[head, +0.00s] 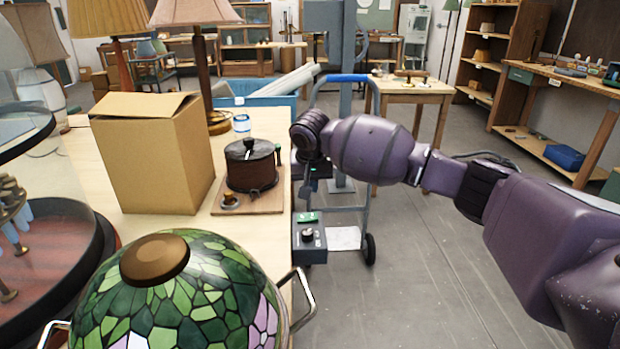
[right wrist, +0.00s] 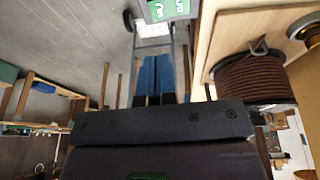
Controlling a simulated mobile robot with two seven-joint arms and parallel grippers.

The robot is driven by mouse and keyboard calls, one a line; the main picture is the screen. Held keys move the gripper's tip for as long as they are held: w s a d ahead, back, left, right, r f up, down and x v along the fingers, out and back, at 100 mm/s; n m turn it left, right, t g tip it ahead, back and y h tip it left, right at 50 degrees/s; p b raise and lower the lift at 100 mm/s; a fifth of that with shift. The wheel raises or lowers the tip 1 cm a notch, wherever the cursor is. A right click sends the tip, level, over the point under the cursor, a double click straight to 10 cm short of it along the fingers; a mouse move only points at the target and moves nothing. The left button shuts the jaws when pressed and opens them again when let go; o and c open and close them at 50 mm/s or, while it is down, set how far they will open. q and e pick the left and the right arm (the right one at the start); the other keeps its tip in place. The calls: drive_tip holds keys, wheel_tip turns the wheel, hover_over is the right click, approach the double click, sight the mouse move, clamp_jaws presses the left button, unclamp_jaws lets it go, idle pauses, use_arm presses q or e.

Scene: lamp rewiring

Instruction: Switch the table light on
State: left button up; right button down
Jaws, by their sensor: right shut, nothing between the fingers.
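A green stained-glass lamp shade (head: 190,300) with a brown cap is at the front of the table. Two lamps with fabric shades (head: 195,12) stand farther back; I cannot tell which is the table light. A grey box (head: 309,255) with a black knob and a green label is beside the table's right edge. A similar green-labelled box (right wrist: 172,10) shows at the top of the right wrist view. My right gripper (right wrist: 157,58) is shut and empty, its fingers pointing toward that box without visible contact. In the head view it is mostly hidden beneath my wrist. My left gripper is out of view.
A cardboard box (head: 150,155) and a brown cord spool (head: 251,168) on a wooden board stand on the table (head: 130,228). The spool is also close by in the right wrist view (right wrist: 250,80). A blue-handled hand truck (head: 368,215) stands right of the table. Floor farther right is clear.

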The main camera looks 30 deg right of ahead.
sight(314, 214)
drive_tip(key=x, duration=0.2)
drive_tip(key=b+x, duration=0.1)
drive_tip(key=x, duration=0.4)
drive_tip(key=shift+s+a+f+b, duration=0.1)
drive_tip(key=shift+s+f+b, duration=0.1)
drive_tip(key=shift+s+b, duration=0.2)
drive_tip(key=shift+f, duration=0.6)
drive_tip(key=shift+r, duration=0.15)
